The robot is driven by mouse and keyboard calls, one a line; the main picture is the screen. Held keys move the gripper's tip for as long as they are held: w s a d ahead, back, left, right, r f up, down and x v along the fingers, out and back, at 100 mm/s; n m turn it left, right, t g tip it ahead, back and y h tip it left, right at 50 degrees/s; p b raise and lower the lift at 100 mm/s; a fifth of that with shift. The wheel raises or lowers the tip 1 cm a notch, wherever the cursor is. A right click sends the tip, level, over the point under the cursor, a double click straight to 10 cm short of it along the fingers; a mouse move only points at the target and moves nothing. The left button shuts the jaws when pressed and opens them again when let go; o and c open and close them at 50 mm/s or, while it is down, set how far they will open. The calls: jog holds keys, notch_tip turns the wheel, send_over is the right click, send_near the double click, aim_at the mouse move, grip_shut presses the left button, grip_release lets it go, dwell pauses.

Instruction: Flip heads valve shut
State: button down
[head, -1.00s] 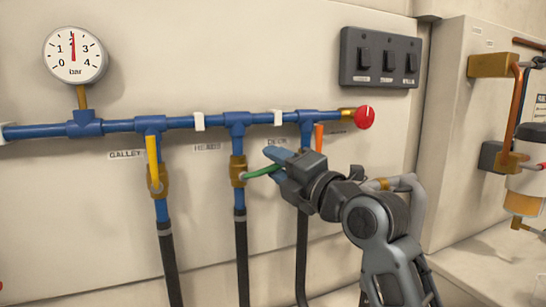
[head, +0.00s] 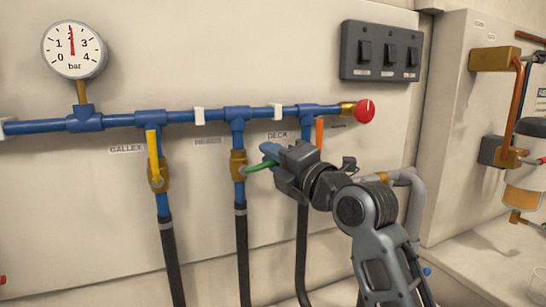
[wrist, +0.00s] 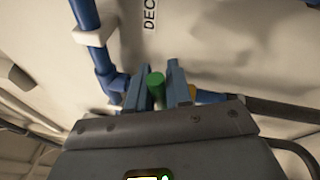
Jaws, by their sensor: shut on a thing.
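The heads valve is a brass body (head: 238,166) on the middle blue drop pipe, under the label HEADS (head: 208,142). Its green lever (head: 257,167) sticks out to the right, nearly level and across the pipe, rising slightly towards its tip. My gripper (head: 268,157) is right of the valve body, shut on the outer end of the green lever. In the wrist view the green lever end (wrist: 157,88) sits between the two blue fingers of my gripper (wrist: 159,82). The fingers hide part of the lever in the head view.
The galley valve's yellow lever (head: 153,150) points up at left. An orange lever (head: 320,131) stands upright behind my gripper. A red knob (head: 365,111) ends the blue manifold (head: 190,118). A gauge (head: 74,50) and a switch panel (head: 381,53) are above.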

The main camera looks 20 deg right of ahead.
dwell(0.3)
jog(key=f+m+b, duration=0.1)
jog(key=b, duration=0.2)
jog(key=shift+f, duration=0.2)
jog(key=m+b, duration=0.2)
jog(key=shift+d+f+m+t, duration=0.2)
jog(key=shift+f+m+t, duration=0.1)
jog(key=shift+m+t, duration=0.1)
jog(key=shift+h, duration=0.4)
jog(key=c, duration=1.1)
grip_release()
jog(key=shift+r, duration=0.1)
